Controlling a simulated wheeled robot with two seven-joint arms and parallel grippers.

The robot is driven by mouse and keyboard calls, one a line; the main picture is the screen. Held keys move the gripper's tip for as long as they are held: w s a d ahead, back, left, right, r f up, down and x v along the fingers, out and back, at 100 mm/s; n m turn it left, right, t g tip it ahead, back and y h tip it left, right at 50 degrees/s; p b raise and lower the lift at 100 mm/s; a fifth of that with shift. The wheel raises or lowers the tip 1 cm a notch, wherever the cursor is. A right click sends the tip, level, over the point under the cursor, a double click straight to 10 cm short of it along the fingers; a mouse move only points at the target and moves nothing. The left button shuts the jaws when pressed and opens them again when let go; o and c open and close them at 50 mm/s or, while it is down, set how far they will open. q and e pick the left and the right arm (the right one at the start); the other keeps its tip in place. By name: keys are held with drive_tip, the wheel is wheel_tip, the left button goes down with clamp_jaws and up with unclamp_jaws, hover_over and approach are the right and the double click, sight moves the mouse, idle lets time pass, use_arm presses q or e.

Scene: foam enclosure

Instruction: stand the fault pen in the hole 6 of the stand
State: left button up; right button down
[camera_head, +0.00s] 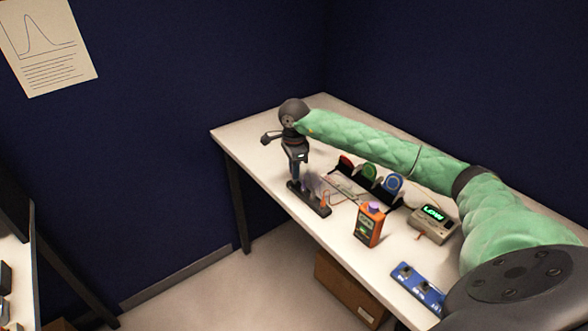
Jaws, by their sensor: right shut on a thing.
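My right gripper (295,165) points down over the far left part of the table. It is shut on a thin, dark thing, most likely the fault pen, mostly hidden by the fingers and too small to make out. The stand (312,202) is a long black bar on the table below the gripper. The gripper is over the stand's far end; I cannot tell whether the held thing is in a hole or above one. Hole numbers cannot be read. My left gripper is not in view.
An orange meter (369,224) stands near the table's front edge. A grey box with a lit display (433,222) and a blue panel (418,288) lie further right. Dark walls enclose the table.

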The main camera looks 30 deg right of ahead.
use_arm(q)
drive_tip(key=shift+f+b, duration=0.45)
use_arm(e)
drive_tip(key=shift+f, duration=0.55)
drive_tip(key=c, duration=1.3)
unclamp_jaws()
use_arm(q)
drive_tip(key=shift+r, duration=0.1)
use_arm(e)
wheel_tip(320, 180, up, 6)
drive_tip(key=shift+r+b, duration=0.25)
drive_tip(key=shift+b, duration=0.9)
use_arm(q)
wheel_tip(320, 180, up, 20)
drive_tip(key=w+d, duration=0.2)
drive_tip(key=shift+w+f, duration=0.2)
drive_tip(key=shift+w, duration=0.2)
use_arm(e)
drive_tip(key=shift+r, duration=0.65)
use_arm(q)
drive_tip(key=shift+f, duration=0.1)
